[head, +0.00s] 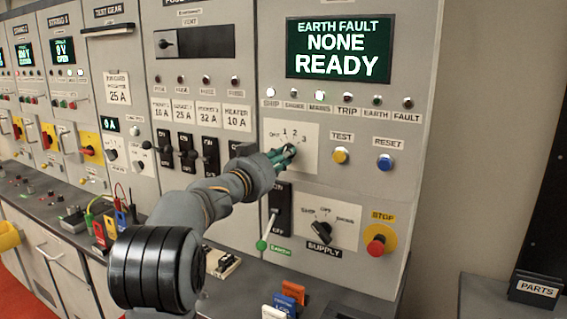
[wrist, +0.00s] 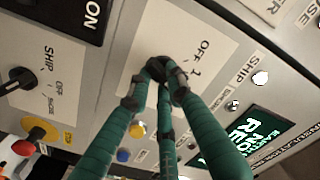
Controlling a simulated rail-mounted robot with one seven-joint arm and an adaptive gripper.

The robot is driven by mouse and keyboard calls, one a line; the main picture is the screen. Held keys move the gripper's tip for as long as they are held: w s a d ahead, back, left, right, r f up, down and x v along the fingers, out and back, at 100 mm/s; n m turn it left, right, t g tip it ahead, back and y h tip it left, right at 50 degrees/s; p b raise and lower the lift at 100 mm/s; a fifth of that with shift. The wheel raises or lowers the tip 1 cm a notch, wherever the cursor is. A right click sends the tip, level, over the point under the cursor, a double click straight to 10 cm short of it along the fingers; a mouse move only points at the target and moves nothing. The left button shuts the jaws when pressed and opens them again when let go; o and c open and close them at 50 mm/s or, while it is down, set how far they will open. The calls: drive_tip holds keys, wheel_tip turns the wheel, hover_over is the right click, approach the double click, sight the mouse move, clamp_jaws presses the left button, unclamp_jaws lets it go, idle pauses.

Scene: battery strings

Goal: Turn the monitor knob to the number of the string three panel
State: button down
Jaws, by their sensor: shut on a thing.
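The monitor knob (wrist: 157,66) sits on a cream plate (head: 309,168) marked OFF, 1, 2 and 3, below the large display. My gripper (head: 287,154) reaches it from the left in the head view. In the wrist view the green fingers of my gripper (wrist: 160,82) close around the dark knob. The fingers cover most of the knob, so I cannot tell which mark it points to.
The display (head: 340,48) reads EARTH FAULT NONE READY. A yellow TEST button (head: 340,156) and blue RESET button (head: 385,162) sit right of the knob. Below are a supply selector (head: 321,232), a red stop button (head: 376,247) and a green-tipped earth lever (head: 262,244).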

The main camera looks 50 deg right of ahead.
drive_tip(key=shift+f+m+b, duration=0.15)
drive_tip(key=shift+m+b, duration=0.65)
drive_tip(key=shift+m, duration=1.4)
drive_tip(key=c, duration=1.6)
unclamp_jaws()
drive_tip(key=shift+o, duration=0.2)
drive_tip(key=s+a, duration=0.1)
drive_tip(key=a, duration=1.1)
drive_tip(key=shift+s, duration=0.25)
drive_tip(key=shift+d, duration=0.1)
